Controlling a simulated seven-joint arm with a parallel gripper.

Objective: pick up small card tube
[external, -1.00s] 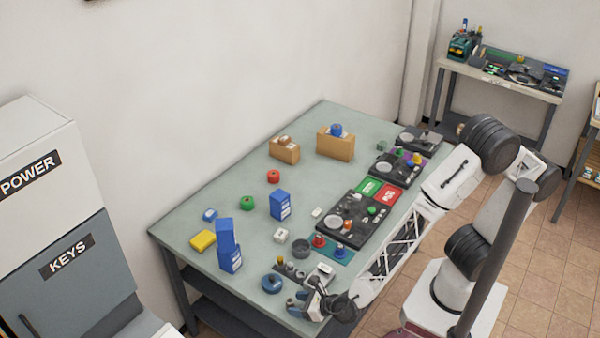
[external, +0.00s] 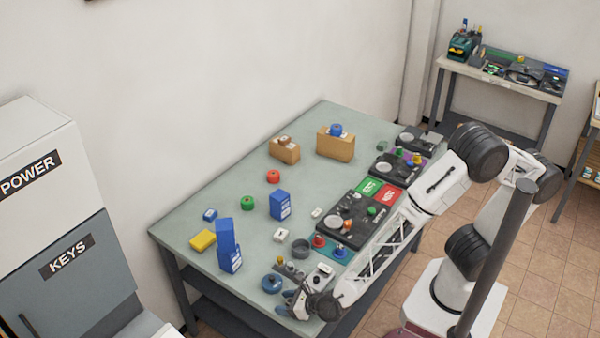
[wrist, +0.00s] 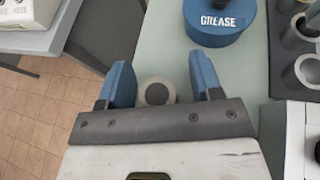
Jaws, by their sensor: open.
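The small card tube (wrist: 157,92) seems to be the pale upright ring with a dark round centre in the wrist view. It stands near the table edge, between my fingers, with its lower edge hidden by my gripper's dark bar. My gripper (wrist: 158,84) is open, with one blue finger on each side of the tube. A gap shows on both sides, wider at the right finger. In the external view my gripper (external: 287,304) is low at the table's near corner, and I cannot make out the tube there.
A blue tin labelled GREASE (wrist: 222,22) stands just beyond the right finger; it also shows in the external view (external: 272,284). A dark holder with round sockets (wrist: 299,50) is to the right. Blue boxes (external: 229,248) stand farther left. The table edge is close.

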